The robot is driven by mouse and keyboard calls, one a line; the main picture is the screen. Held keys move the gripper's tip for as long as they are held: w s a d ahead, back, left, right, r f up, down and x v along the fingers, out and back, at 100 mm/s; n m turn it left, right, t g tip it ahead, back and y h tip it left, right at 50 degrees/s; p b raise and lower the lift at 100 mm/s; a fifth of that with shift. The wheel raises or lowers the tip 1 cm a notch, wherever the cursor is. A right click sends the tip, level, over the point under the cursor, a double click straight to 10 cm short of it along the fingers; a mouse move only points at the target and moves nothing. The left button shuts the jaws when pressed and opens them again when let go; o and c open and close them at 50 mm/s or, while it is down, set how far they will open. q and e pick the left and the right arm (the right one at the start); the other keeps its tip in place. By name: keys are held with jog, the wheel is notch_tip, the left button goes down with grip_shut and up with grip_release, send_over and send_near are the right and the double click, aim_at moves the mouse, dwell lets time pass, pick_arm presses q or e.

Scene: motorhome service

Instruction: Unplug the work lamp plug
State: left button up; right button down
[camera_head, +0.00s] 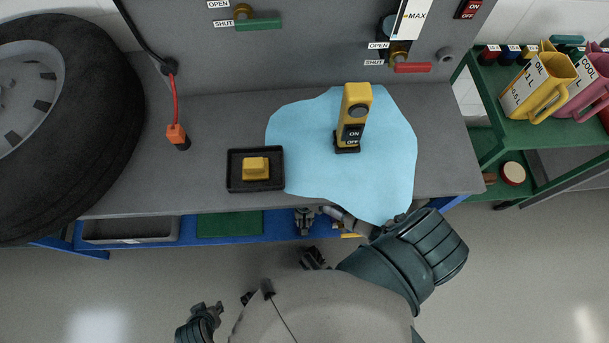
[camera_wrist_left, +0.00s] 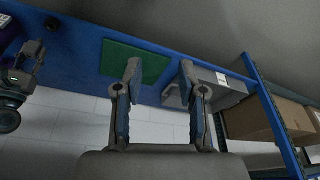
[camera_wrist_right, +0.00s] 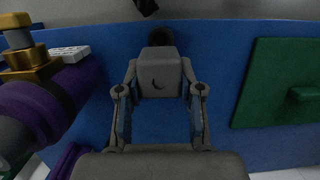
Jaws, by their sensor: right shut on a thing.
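In the right wrist view a grey block-shaped plug (camera_wrist_right: 160,75) with a crescent mark sits between the two fingers of my right gripper (camera_wrist_right: 160,95), which is shut on it. A dark round opening (camera_wrist_right: 160,38) in the blue panel shows just beyond the plug.
A yellow ON/OFF device (camera_head: 354,110) stands on a blue cloth (camera_head: 300,130). A yellow block lies in a black tray (camera_head: 237,180). An orange connector (camera_head: 176,133) hangs on a red cable. A purple hose (camera_wrist_right: 50,105) with a brass fitting lies beside my right gripper.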

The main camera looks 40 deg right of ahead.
jog(key=shift+s+a+f+b, duration=0.1)
jog(key=shift+a+f+b, duration=0.15)
jog(key=shift+f, duration=0.3)
jog(key=shift+a+f+b, duration=0.15)
jog(key=shift+f+b, duration=0.2)
jog(key=shift+f, duration=0.15)
jog(key=f, duration=0.1)
jog(key=f+b, duration=0.1)
jog(key=shift+d+f, duration=0.25)
jog(key=shift+f, duration=0.05)
jog(key=shift+a+f+b, duration=0.15)
jog(key=shift+f+b, duration=0.2)
jog(key=shift+b, duration=0.15)
pick_arm(q)
jog(key=w+d+r+t+h, duration=0.1)
jog(key=w+d+r+t, duration=0.1)
jog(key=w+t, duration=0.4)
jog(key=w+d, duration=0.1)
jog(key=w, duration=0.4)
jog(key=shift+w+d+r+t+h, duration=0.2)
jog(key=shift+r+t+h, duration=0.15)
jog(key=shift+t+h, duration=0.05)
jog(key=shift+d, duration=0.1)
jog(key=shift+r, duration=0.1)
jog(key=shift+r, duration=0.3)
jog(key=shift+w+r+p, duration=0.1)
jog(key=shift+r+p, duration=0.2)
jog(key=shift+p, duration=0.2)
